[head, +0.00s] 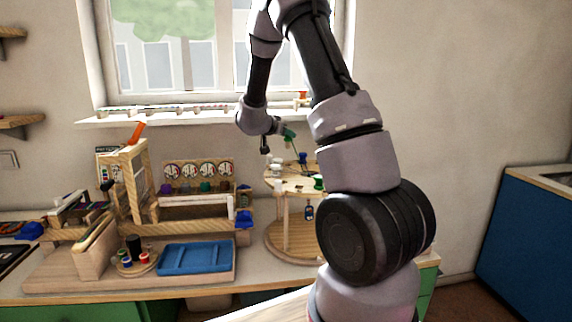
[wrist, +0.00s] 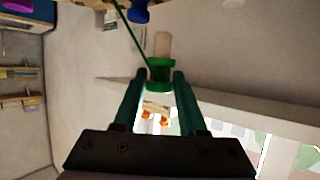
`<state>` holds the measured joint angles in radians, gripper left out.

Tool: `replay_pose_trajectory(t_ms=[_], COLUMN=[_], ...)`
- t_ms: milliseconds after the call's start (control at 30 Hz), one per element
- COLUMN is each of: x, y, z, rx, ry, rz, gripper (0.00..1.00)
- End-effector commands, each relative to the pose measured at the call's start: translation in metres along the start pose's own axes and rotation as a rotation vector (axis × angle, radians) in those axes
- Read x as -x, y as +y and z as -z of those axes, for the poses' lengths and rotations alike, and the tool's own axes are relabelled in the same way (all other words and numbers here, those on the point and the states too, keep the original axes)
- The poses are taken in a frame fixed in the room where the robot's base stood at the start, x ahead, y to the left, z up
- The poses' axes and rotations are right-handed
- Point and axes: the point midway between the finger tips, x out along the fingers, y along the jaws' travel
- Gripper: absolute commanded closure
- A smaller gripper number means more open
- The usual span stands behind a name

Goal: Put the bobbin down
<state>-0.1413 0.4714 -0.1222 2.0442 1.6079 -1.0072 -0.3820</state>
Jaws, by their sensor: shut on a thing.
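My gripper (wrist: 160,82) is shut on a green bobbin (wrist: 160,70), which sits between the two fingertips in the wrist view. A green thread runs from the bobbin up and to the left. In the head view my gripper holds the green bobbin (head: 289,133) in the air, above the round two-tier wooden stand (head: 293,183). Another green bobbin (head: 319,182) and a blue one (head: 303,157) stand on the upper tier, with white pieces at its left. I cannot tell the exact gap between the held bobbin and the stand.
A blue tray (head: 196,258) lies on the wooden base at the left. A small round holder (head: 133,265) with several bobbins stands beside it. A wooden frame (head: 135,180) rises behind. The window sill (head: 180,117) runs behind the bench.

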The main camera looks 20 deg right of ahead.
Motion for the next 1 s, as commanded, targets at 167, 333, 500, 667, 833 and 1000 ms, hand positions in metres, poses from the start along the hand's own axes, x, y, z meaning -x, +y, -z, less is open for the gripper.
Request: replay_pose_trajectory(t_ms=[167,333,500,667,833,1000], x=[-0.013,-0.019,-0.029,-0.032,-0.032,-0.033], y=[0.001,0.0,0.0,0.0,0.0,0.0], z=[-0.033,-0.047,-0.07,-0.077,-0.077,-0.081], rx=[0.004,0.002,0.003,0.0,0.0,0.001], ry=[-0.003,-0.002,-0.002,-0.001,-0.001,-0.001], rz=[-0.002,-0.001,-0.001,0.0,0.0,0.001], gripper=[1.0,1.0,1.0,1.0,1.0,1.0])
